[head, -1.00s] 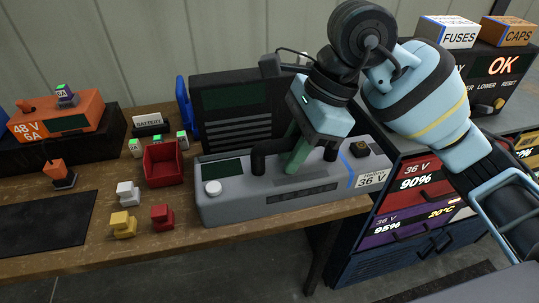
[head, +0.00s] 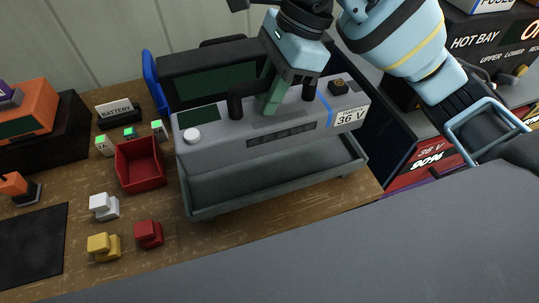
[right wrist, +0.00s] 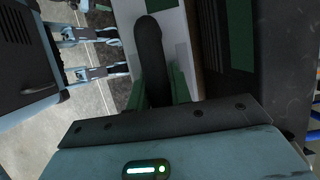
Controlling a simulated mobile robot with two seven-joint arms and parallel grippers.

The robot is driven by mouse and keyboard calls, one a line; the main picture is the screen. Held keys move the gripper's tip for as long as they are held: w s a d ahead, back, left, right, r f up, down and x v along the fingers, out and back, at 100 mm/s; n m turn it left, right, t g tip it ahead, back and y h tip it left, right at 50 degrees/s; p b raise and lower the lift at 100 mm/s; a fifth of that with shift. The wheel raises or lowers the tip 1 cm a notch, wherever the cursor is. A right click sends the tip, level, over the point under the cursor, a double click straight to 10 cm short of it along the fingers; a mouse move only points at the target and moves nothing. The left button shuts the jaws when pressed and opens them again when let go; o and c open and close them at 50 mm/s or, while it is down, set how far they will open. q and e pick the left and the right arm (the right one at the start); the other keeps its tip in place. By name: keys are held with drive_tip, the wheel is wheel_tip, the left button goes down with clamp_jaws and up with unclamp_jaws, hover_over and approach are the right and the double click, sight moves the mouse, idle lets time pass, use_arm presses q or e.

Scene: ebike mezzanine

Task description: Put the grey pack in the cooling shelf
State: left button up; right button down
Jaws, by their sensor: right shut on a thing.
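The grey pack (head: 262,131) is a long box with a black carry handle, a white knob, a dark green panel and a 36 V label at its right end. My right gripper (head: 272,98) is shut on the handle and holds the pack raised over a grey tray (head: 280,190) on the bench. In the right wrist view the black handle (right wrist: 151,60) lies between the green fingers. Part of a cabinet with 36 V 90% on a red front (head: 428,158) shows at the right; I cannot tell which part is the cooling shelf. My left gripper is not in view.
A dark screen unit (head: 215,60) stands behind the pack. A red bin (head: 139,170) and small white, yellow and red blocks (head: 149,235) are on the bench at left. The hot bay box (head: 480,50) stands at right.

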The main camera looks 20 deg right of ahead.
sight(269, 118)
drive_tip(key=shift+s+f, duration=0.1)
drive_tip(key=shift+f, duration=2.65)
drive_tip(key=shift+f, duration=1.9)
drive_tip(key=shift+f, duration=0.1)
drive_tip(key=c, duration=1.3)
unclamp_jaws()
drive_tip(key=shift+f, duration=0.25)
drive_tip(key=v, duration=1.2)
drive_tip(key=shift+r, duration=0.1)
